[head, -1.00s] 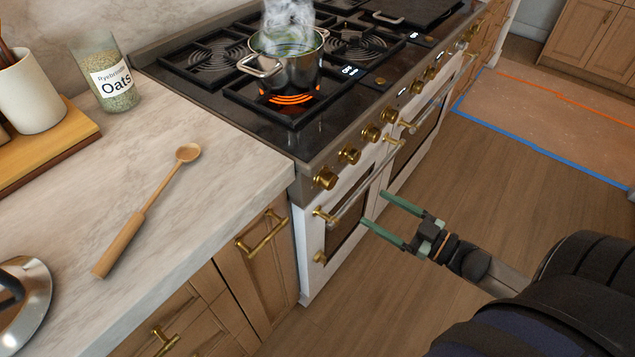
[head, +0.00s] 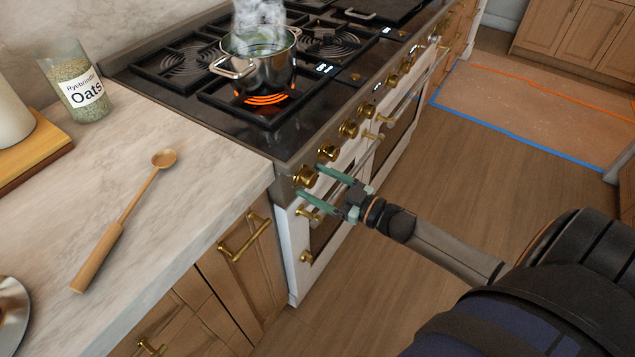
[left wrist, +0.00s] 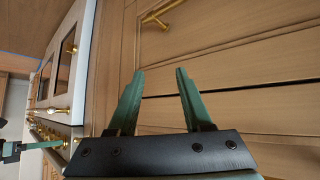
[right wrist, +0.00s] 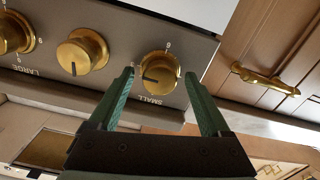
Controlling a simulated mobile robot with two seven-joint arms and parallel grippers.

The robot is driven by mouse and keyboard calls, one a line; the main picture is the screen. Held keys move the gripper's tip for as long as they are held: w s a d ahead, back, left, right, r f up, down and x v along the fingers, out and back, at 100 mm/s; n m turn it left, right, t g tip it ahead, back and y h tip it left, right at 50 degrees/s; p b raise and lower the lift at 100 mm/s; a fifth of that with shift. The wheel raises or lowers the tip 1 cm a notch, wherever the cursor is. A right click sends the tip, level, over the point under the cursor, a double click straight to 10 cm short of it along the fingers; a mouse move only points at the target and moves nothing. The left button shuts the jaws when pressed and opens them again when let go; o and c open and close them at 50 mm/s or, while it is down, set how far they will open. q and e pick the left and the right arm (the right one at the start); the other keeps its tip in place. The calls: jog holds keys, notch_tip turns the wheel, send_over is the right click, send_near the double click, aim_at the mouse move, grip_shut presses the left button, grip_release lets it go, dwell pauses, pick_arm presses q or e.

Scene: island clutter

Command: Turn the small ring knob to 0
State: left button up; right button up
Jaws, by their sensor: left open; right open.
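The small ring knob (right wrist: 160,72) is a round brass knob with "SMALL" printed upside down below it in the right wrist view. Its dark pointer mark faces left, away from the mark at the top of its dial. In the head view it is the nearest knob (head: 305,176) on the stove front. My right gripper (head: 309,181) is open at this knob. In the right wrist view its green fingertips (right wrist: 159,75) appear on either side of the knob; contact cannot be told. My left gripper (left wrist: 160,72) is open and empty before wooden cabinet fronts, outside the head view.
A steaming pot (head: 258,68) stands over a glowing orange ring. Another brass knob (right wrist: 82,52) sits left of the small one. A brass drawer handle (right wrist: 265,80) is at the right.

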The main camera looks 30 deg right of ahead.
grip_shut()
dwell(0.7)
